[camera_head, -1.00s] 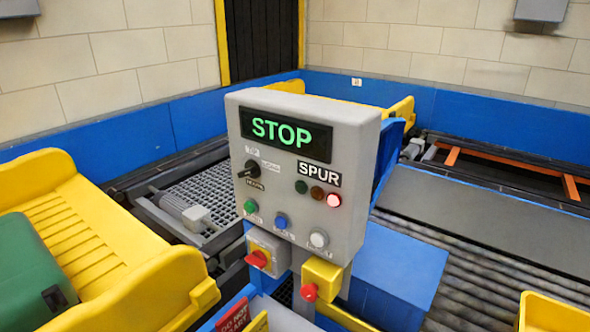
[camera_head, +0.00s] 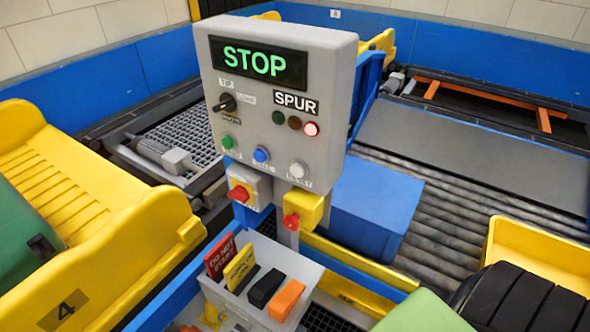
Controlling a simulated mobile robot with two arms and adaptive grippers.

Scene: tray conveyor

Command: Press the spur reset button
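The grey control box (camera_head: 270,125) stands in the middle of the head view. Its display (camera_head: 256,62) shows STOP in green letters. Below it, on the right, a SPUR label (camera_head: 296,103) sits over three lamps; the red lamp (camera_head: 311,129) is lit, the other two look dark. A black selector knob (camera_head: 227,102) is at the left. Along the bottom are a green button (camera_head: 228,142), a blue button (camera_head: 261,155) and a white button (camera_head: 298,170). Their small labels are too blurred to read surely. Neither of my grippers is in view.
A red-and-yellow rotary switch (camera_head: 242,191) and a yellow box with a red knob (camera_head: 303,210) hang below. A holder (camera_head: 245,300) carries tags and blocks. Yellow trays stand left (camera_head: 140,250) and right (camera_head: 545,245). A blue box (camera_head: 375,205) is behind, beside rollers (camera_head: 440,220).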

